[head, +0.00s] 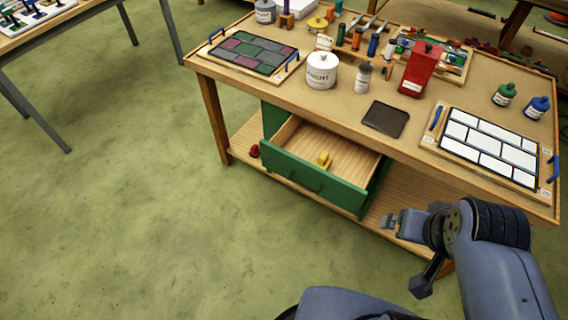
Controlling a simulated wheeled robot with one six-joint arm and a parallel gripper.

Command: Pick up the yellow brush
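A small yellow object (323,158), likely the yellow brush, lies inside an open green drawer (312,183) under the workbench. It sits near the middle of the drawer's wooden floor, and its details are too small to make out. My gripper (388,224) is to the right of and below the drawer, apart from it and from the yellow object. It points left, in front of the bench's lower shelf. Its fingers are small here, and I cannot tell whether they are open or shut.
The workbench top (290,108) holds a white jar (321,71), a red canister (420,70), a dark tile (385,119), and panels at left (247,52) and right (489,146). A red item (254,151) lies on the lower shelf. The green floor left of the bench is clear.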

